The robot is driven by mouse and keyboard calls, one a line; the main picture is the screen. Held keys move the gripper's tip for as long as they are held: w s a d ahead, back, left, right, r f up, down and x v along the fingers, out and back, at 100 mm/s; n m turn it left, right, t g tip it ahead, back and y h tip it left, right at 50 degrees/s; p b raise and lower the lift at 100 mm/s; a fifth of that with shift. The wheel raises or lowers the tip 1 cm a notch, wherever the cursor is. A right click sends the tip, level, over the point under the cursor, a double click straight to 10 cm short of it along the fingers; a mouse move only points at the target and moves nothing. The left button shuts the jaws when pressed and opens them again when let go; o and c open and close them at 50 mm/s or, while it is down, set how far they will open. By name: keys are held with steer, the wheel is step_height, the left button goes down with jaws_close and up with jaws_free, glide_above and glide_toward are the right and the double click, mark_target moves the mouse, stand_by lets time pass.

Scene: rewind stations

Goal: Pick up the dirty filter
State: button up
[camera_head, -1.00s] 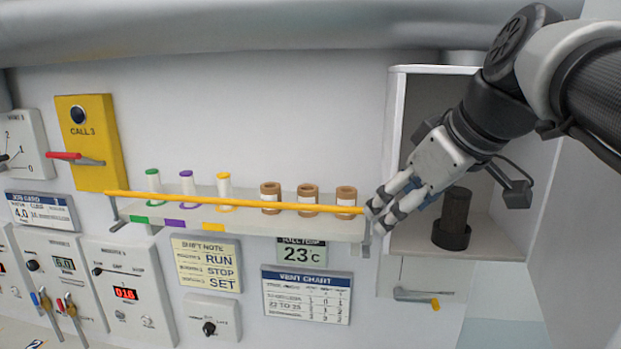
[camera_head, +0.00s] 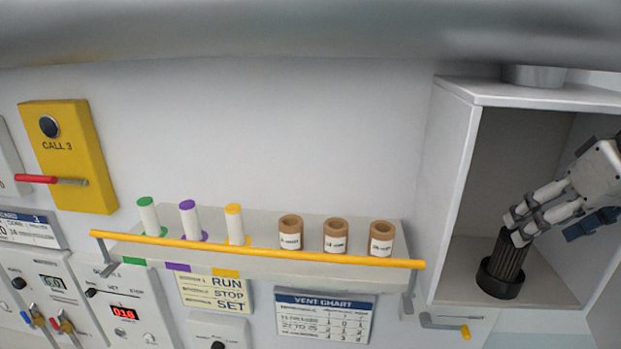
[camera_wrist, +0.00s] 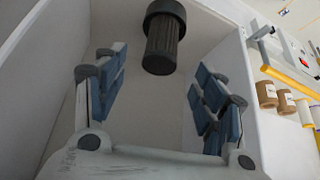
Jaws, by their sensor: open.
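The dirty filter (camera_head: 508,256) is a dark ribbed cylinder standing upright in a black round base (camera_head: 499,281), inside the open white cabinet at the right. My gripper (camera_head: 518,227) is inside the cabinet opening, its fingertips beside the top of the filter in the head view. In the wrist view the filter (camera_wrist: 161,50) shows ahead, between and beyond the open fingers of my gripper (camera_wrist: 160,72). The blue finger pads are well apart with nothing between them. Whether a fingertip touches the filter cannot be told.
The cabinet (camera_head: 455,180) has side walls and a top close around my gripper. Left of it, a shelf (camera_head: 335,265) with a yellow front rail (camera_head: 300,255) bears several coloured-capped white rolls and brown rolls (camera_head: 335,236). A handle (camera_head: 450,325) sticks out below the cabinet.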

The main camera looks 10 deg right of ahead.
mark_target(506, 260)
steer(key=x, duration=0.4)
steer(key=p+x, duration=0.1)
steer(key=x, duration=0.3)
steer(key=shift+w+r, duration=0.2)
steer(key=shift+w, duration=0.1)
steer(key=shift+s, duration=0.1)
steer(key=shift+s, duration=0.1)
steer(key=c, duration=1.2)
